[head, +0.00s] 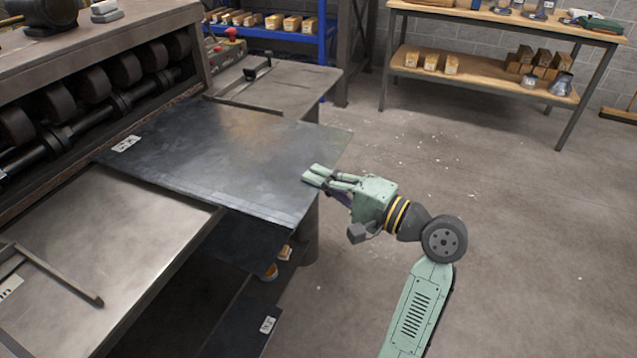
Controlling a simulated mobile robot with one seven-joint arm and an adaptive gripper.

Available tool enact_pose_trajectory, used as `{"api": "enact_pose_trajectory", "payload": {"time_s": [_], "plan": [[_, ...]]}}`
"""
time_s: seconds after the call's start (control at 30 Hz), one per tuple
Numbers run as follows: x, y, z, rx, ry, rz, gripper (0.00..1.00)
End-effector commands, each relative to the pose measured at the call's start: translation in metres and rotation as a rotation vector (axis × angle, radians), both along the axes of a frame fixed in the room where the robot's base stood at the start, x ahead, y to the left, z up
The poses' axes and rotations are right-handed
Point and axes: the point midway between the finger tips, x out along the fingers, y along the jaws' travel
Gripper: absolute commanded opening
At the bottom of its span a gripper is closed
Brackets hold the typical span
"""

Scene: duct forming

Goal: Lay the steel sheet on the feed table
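The steel sheet (215,150) is a wide, dark grey plate with a small white label near its left corner. It lies roughly flat along the front of the roller machine, and its right corner juts out over the floor. The feed table is not clearly told apart, as the sheet hides much of the surface beneath it. My gripper (313,177) is at the sheet's right edge, with green fingers flat over its top face. It appears shut on that edge; the part below the sheet is hidden.
The roller machine (95,85) stands along the left. A bare metal table (90,250) is at the near left, and another surface (285,90) lies behind the sheet. More dark sheet (242,240) shows lower down. A workbench (480,75) stands at the back right; floor between is open.

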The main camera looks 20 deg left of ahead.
Motion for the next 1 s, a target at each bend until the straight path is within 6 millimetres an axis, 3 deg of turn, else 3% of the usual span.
{"api": "enact_pose_trajectory", "payload": {"time_s": [0.13, 0.5, 0.87, 1.0], "plan": [[-0.001, 0.0, -0.012, 0.006, -0.002, 0.0, 0.0], [0.0, 0.0, -0.016, 0.005, -0.003, 0.0, 0.0], [0.0, 0.0, -0.017, 0.001, -0.002, 0.0, 0.25], [0.0, 0.0, -0.017, 0.001, -0.002, 0.0, 0.25]]}}
